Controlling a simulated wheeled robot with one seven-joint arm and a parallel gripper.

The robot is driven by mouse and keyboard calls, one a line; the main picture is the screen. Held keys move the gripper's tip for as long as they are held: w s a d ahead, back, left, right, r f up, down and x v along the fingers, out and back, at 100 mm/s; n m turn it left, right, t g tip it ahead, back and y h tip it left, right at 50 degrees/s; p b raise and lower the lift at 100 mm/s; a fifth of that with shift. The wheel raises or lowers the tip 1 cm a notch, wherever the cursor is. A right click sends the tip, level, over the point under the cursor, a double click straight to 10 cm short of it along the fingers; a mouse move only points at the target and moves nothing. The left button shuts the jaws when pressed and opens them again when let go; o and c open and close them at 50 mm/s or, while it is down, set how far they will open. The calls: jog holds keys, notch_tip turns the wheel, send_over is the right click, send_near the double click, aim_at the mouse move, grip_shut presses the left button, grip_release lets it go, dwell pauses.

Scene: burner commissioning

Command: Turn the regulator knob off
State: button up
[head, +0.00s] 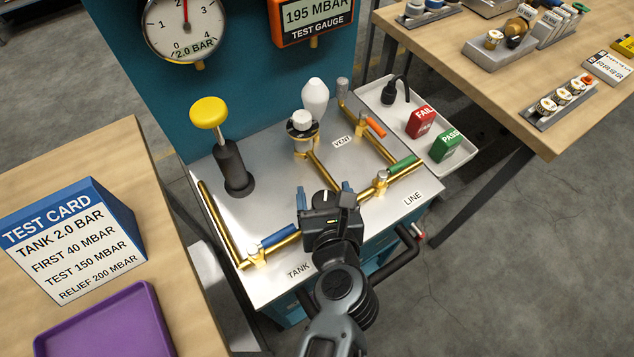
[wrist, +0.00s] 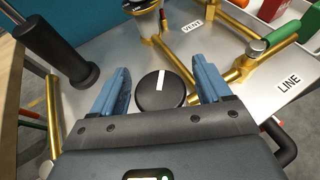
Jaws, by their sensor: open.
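The regulator knob (wrist: 161,97) is a round black cap with a white pointer line, seen between my fingers in the wrist view. The line runs up and slightly right there. In the head view, the knob (head: 321,197) shows just beyond my gripper's body, over the front brass pipe. My gripper (head: 324,192) is open, with one blue finger on each side of the knob. In the wrist view, both fingers (wrist: 163,80) stand apart from the knob with gaps. I cannot tell how far they reach down beside it.
A blue-handled valve (head: 279,237) is left of my gripper and a green-handled valve (head: 402,167) is right. An orange-handled valve (head: 375,128) and a yellow-topped pump (head: 208,113) stand behind. The gauge (head: 313,14) reads 195 MBAR. A white tray (head: 455,165) holds FAIL and PASS blocks.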

jog(key=shift+w+f, duration=0.1)
jog(key=shift+w, duration=0.2)
jog(key=shift+a, duration=0.1)
jog(key=shift+c, duration=0.3)
jog(key=c, duration=0.9)
jog(key=shift+n+y, duration=0.4)
jog(key=shift+y, duration=0.1)
